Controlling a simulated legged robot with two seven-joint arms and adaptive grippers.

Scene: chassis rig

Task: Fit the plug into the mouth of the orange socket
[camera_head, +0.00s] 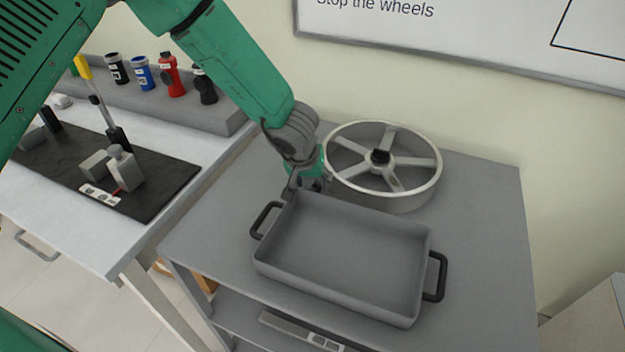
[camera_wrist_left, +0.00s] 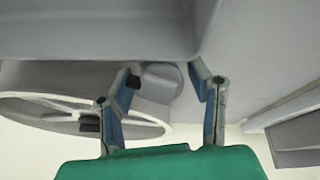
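My left gripper (camera_head: 304,187) is at the back left corner of the grey tray (camera_head: 345,250), beside the wheel (camera_head: 425,165). In the left wrist view the gripper (camera_wrist_left: 167,72) has its fingers spread apart. A grey cylinder with a dark end (camera_wrist_left: 162,78) shows between them, with a gap on the right finger's side. It may be the plug, but I cannot tell for sure. In the head view the arm and tray hide that spot. I cannot make out the orange socket in either view. My right gripper is out of view.
The tray has black handles and stands on a grey cart (camera_head: 490,240). The wheel lies behind it. At left, a white bench holds a black mat (camera_head: 160,185) with a clamp-like fixture and several bottles on a ledge (camera_head: 215,115). The cart's right side is clear.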

